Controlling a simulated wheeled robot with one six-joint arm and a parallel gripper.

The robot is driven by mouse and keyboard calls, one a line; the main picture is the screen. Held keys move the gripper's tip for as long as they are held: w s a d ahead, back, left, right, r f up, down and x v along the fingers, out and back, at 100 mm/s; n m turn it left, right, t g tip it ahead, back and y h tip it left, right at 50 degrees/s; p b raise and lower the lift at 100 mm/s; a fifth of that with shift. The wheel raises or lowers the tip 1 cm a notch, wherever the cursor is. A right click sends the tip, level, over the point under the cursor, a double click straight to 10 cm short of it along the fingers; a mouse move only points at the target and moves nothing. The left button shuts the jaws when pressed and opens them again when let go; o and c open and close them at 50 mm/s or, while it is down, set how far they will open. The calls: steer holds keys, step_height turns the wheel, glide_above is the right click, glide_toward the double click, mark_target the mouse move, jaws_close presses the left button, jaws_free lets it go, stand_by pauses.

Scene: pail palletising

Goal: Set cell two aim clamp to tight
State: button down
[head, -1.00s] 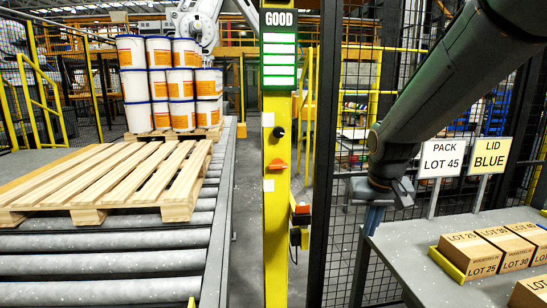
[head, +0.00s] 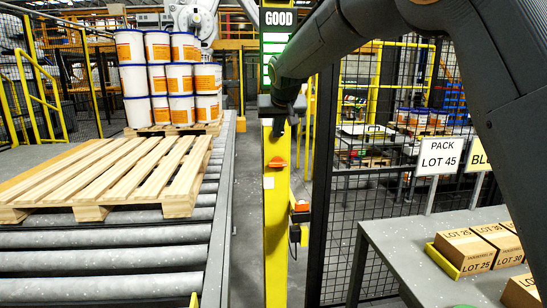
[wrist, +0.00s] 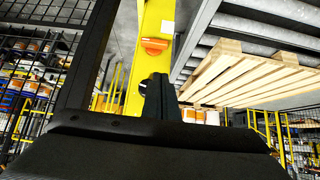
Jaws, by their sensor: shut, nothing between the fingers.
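A yellow post (head: 277,230) stands in the middle of the head view, with an orange lever (head: 277,162) and small white labels on its face. My gripper (head: 279,130) is in front of the upper part of the post, above the orange lever. It is shut and empty, pointing at the post. A black round knob (wrist: 144,86) on the post shows partly beside my fingers in the wrist view; in the head view my gripper hides it. I cannot tell whether they touch. A small orange and black device (head: 300,216) is on the post's right side. No cell numbers are readable.
A GOOD sign (head: 278,18) with green lights tops the post, partly behind my arm. An empty wooden pallet (head: 120,175) lies on rollers at left, stacked pails (head: 170,80) behind it. A table (head: 400,250) with cartons and a PACK LOT 45 sign (head: 440,157) is at right.

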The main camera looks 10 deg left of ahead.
steer(key=shift+f, duration=0.1)
steer(key=p, duration=0.3)
glide_above(273, 162)
steer(key=s+d, duration=0.1)
steer(key=s, duration=0.2)
step_height(273, 162, down, 7)
steer(key=shift+d+f+p, duration=0.1)
steer(key=shift+f+p, duration=0.45)
steer(key=shift+f, duration=1.45)
steer(key=shift+b, duration=0.45)
steer(key=shift+h+b, duration=0.3)
steer(key=shift+b, duration=0.05)
